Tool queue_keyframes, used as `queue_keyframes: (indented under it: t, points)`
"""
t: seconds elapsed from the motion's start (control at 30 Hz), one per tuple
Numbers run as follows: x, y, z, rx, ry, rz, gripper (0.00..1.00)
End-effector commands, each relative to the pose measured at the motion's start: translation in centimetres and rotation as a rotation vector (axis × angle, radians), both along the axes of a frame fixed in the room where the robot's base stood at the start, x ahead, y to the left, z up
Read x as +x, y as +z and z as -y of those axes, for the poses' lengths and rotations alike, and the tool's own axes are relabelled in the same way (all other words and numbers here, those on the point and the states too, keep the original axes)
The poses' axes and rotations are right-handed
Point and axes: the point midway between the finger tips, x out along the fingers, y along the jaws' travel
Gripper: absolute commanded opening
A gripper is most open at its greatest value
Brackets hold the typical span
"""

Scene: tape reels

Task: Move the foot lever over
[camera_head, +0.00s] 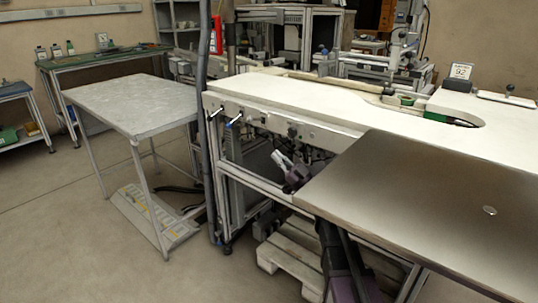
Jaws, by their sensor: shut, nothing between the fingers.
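My gripper (277,155) is at the left front side of the long white machine bench (300,98), just below its top edge. Its pale fingers are shut with nothing between them. They point up and left toward the dark fittings under the bench top. Two short lever-like handles stick out at the bench's left end, one with a black grip (216,112) and one with a blue part (236,118). They are left of my gripper and apart from it. I cannot tell which part is the foot lever. The dark frame interior hides much.
A brown sheet-topped table (420,190) fills the right foreground. A wooden pallet (290,260) lies under the bench. A dark vertical post (205,120) stands at the bench's left corner.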

Motion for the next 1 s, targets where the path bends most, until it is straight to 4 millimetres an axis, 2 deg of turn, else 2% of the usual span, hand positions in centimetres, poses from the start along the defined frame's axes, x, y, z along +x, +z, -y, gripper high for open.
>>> queue_keyframes:
  t: [0.03,0.3,1.0]
  points:
    - [-0.5,-0.8,0.5,0.0,-0.001,0.0,0.0]
    - [-1.7,-2.0,2.0,0.0,0.001,0.0,0.0]
    - [-1.9,-2.1,2.1,-0.001,0.004,0.0,0.0]
